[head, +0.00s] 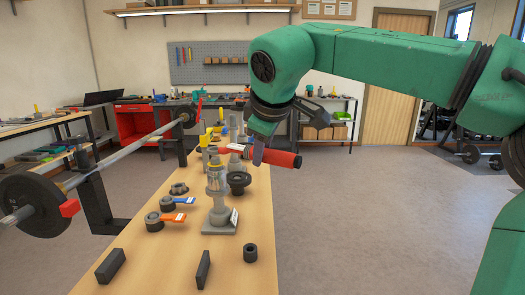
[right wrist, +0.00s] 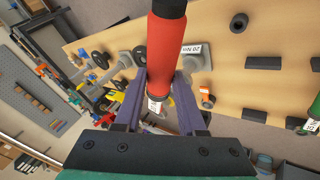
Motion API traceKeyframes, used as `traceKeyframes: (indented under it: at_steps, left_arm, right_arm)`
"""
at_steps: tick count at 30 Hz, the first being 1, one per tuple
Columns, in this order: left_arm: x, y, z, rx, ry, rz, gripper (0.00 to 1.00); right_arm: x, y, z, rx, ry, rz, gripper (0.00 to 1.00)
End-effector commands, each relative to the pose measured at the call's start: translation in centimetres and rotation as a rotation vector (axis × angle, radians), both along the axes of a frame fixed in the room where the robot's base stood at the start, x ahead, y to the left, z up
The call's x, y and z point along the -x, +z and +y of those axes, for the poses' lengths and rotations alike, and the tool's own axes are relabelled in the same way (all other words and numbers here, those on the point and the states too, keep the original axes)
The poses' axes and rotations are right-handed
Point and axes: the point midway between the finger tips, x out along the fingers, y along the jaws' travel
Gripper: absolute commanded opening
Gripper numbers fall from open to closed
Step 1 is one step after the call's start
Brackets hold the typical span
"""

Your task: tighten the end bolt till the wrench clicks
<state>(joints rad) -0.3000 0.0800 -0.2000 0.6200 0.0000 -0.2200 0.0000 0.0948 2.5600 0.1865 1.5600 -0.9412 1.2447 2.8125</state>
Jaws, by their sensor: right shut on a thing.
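A wrench with a thick red handle (head: 282,157) runs roughly level above the wooden bench. My right gripper (head: 259,150) is shut around the handle, and its fingers show on both sides of the red handle (right wrist: 167,50) in the right wrist view. The wrench's far end points left, near the top of a grey fitting on a square base (head: 218,190) with a yellow ring. I cannot tell whether the wrench touches that fitting. A "20 Nm" label (right wrist: 192,49) shows by a grey base in the wrist view. The end bolt itself is not clearly visible. My left gripper is out of view.
Orange-handled (head: 173,220) and blue-handled (head: 177,202) ring parts lie left of the fitting. Dark blocks (head: 111,265) and a dark ring (head: 250,252) lie at the bench's near end. A barbell (head: 107,160) stands along the left.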

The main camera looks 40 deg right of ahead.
Motion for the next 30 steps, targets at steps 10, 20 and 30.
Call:
traceKeyframes:
  at_steps: [10, 20, 30]
  left_arm:
    - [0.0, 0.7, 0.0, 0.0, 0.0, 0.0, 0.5]
    - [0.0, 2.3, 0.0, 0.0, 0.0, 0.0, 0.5]
    - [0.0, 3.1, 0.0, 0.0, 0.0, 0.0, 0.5]
  right_arm:
    - [0.0, 1.0, 0.0, 0.0, 0.0, -0.002, 0.0]
    - [0.0, 3.0, 0.0, 0.0, -0.001, -0.002, 0.0]
    - [0.0, 4.1, 0.0, 0.0, 0.0, -0.001, 0.0]
